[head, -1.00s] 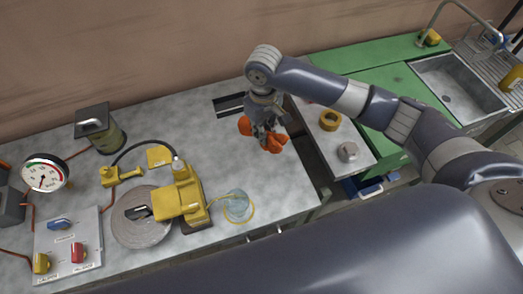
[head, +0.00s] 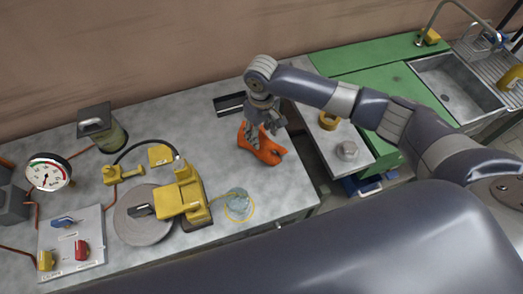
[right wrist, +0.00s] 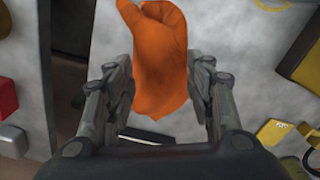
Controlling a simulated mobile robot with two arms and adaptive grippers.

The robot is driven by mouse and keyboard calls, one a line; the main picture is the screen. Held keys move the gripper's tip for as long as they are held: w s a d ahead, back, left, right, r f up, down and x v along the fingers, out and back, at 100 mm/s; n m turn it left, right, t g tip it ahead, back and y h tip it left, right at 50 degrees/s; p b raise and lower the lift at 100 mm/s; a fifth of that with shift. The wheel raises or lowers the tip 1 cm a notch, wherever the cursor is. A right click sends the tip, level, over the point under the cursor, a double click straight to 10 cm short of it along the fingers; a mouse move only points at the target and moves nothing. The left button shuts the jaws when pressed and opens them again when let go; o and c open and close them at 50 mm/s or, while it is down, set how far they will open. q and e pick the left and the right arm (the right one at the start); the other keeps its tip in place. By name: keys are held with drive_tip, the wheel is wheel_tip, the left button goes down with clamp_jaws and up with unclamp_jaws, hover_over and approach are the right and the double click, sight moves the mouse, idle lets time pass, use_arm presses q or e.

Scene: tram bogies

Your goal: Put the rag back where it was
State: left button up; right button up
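The orange rag (head: 264,150) lies crumpled on the grey bench top, near its right end. In the right wrist view the rag (right wrist: 160,62) spans the space between my fingers and reaches up past them. My right gripper (head: 262,131) is just above the rag, pointing down. In the right wrist view its two fingers (right wrist: 163,92) are spread, with a gap on each side of the rag. The gripper hides part of the rag in the head view. My left gripper is not in view.
A dark slotted tray (head: 229,104) lies behind the rag.

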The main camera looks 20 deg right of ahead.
wheel_tip(320, 180, up, 12)
drive_tip(key=shift+r, duration=0.1)
idle(0.7)
idle(0.4)
